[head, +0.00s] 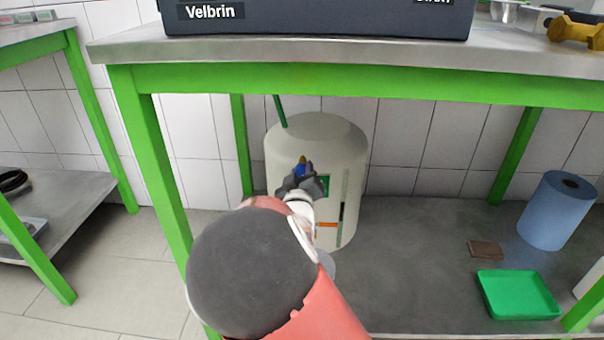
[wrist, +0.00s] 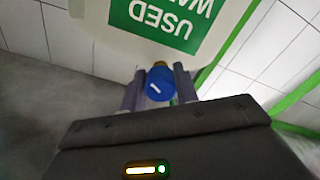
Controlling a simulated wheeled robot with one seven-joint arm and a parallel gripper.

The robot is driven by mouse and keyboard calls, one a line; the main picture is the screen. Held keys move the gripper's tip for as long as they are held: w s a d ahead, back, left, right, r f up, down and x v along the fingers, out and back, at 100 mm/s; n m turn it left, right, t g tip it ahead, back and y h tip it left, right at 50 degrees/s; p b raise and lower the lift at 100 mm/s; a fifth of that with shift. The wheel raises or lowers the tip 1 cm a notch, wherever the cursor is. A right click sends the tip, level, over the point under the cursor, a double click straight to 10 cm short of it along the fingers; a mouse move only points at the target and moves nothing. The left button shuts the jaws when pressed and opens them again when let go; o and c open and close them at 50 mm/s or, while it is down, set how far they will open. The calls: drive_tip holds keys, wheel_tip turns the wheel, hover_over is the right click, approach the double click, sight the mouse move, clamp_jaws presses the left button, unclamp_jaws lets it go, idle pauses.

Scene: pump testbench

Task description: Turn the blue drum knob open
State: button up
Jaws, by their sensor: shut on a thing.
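The pale drum (head: 315,140) stands on the lower shelf under the bench. Its blue knob (head: 300,170) sits on the drum's front, above my gripper in the head view and partly hidden by it. In the wrist view the blue knob (wrist: 159,86) with a white mark lies between the two fingers, with a brass part behind it. My gripper (head: 299,180) is shut on the knob; it also shows in the wrist view (wrist: 158,90). The white mark runs slanted. A green label reading "USED WA..." (wrist: 165,20) appears upside down beside the knob.
The green bench frame has a front rail (head: 350,85) above and a leg (head: 160,190) to the left of my arm. A green tray (head: 517,295), a brown block (head: 485,249) and a blue paper roll (head: 557,210) are on the lower shelf at right.

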drive_tip(key=o, duration=1)
drive_tip(key=s, duration=0.4)
drive_tip(key=s+p, duration=0.1)
drive_tip(key=s, duration=0.2)
drive_tip(key=shift+s+a, duration=0.2)
drive_tip(key=shift+s, duration=0.2)
drive_tip(key=shift+d+p, duration=0.1)
drive_tip(key=shift+p, duration=0.2)
